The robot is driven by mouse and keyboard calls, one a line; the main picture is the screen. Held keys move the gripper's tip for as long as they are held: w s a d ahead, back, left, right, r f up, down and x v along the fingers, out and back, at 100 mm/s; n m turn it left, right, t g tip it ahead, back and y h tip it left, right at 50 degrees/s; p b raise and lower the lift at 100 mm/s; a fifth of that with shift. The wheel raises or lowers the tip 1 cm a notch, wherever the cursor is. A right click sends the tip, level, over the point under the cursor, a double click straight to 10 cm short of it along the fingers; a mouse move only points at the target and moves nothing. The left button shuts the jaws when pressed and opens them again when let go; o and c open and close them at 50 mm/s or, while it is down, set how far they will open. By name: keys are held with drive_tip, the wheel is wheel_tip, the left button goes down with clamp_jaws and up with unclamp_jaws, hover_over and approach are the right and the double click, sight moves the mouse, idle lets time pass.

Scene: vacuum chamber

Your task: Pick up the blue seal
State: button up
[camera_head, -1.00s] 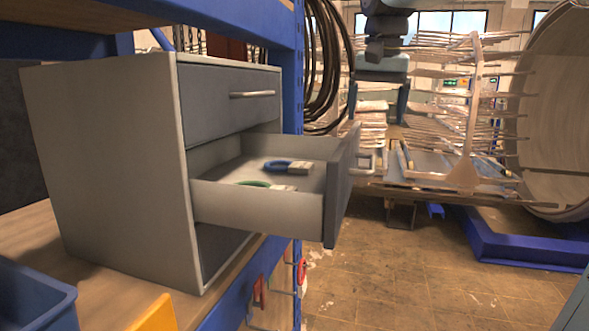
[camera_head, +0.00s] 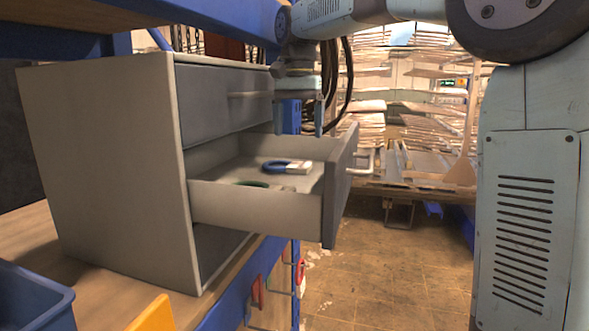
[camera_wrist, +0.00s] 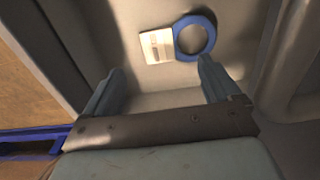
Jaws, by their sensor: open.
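The blue seal (camera_head: 273,167) is a blue ring with a pale tag (camera_head: 299,168), lying in the open middle drawer (camera_head: 255,207) of the grey cabinet. In the wrist view the blue ring (camera_wrist: 211,38) lies beyond my fingertips, nearer the right finger, with its tag (camera_wrist: 157,45) to its left. My gripper (camera_head: 309,131) is open and empty. It points down above the drawer, and its fingers (camera_wrist: 158,80) are apart from the seal. A green ring (camera_head: 252,184) lies in the drawer nearer the camera, partly hidden by the drawer wall.
The drawer's front panel and handle (camera_head: 361,170) stick out to the right. The cabinet (camera_head: 110,170) stands on a wooden shelf with blue posts. A blue bin (camera_head: 35,298) and a yellow object (camera_head: 153,315) are at front left.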

sight(298, 165)
drive_tip(key=shift+f, duration=4.1)
drive_tip(key=shift+c, duration=0.3)
drive_tip(key=c, duration=1)
